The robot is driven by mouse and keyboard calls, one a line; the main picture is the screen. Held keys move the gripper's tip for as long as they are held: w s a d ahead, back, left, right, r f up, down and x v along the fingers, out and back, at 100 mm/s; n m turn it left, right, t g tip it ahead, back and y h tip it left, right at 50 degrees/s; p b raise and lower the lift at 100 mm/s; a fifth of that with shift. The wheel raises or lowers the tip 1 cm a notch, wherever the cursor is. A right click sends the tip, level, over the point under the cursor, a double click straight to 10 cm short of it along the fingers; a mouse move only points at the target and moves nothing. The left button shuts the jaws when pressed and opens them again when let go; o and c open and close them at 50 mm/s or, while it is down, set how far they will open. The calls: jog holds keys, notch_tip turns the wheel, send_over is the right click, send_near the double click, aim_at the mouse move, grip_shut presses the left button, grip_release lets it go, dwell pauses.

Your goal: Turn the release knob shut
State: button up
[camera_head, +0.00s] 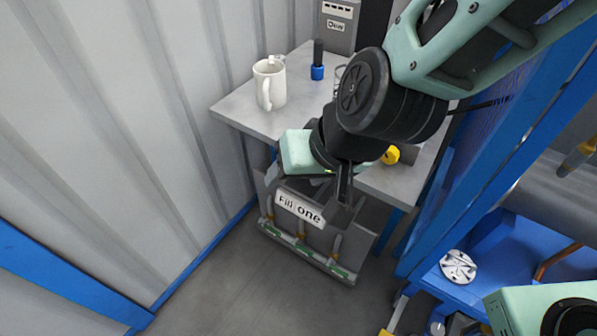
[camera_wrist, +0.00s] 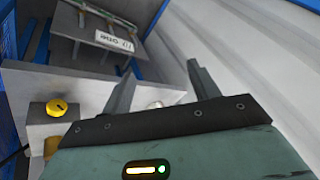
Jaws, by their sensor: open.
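A round yellow knob (camera_wrist: 57,106), which I take for the release knob, sits on a grey block in the left of the wrist view. A dark mark shows on its face. In the head view it is partly hidden behind my arm, and only a yellow part (camera_head: 391,155) shows at the table's front. My gripper (camera_wrist: 160,68) is open, with its two fingers apart and nothing held between them. In the head view my gripper (camera_head: 343,207) hangs in front of the table edge, left of and lower in the picture than the knob. It is apart from the knob.
A grey table (camera_head: 240,113) holds a white mug (camera_head: 271,85), a blue-and-black cylinder (camera_head: 317,70) and a grey box (camera_head: 339,27). A labelled grey unit (camera_head: 300,207) stands below its front edge. Blue framing (camera_head: 505,130) closes the right. Bare floor lies in front.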

dwell(0.3)
jog(key=m+t+h+p, duration=0.7)
jog(key=h+p, duration=0.1)
jog(key=h, duration=0.6)
send_near(387, 156)
jog(key=p+x, duration=0.3)
jog(key=x, duration=0.7)
jog(key=shift+w+d, duration=0.15)
jog(key=shift+w, duration=0.05)
jog(key=c, duration=1)
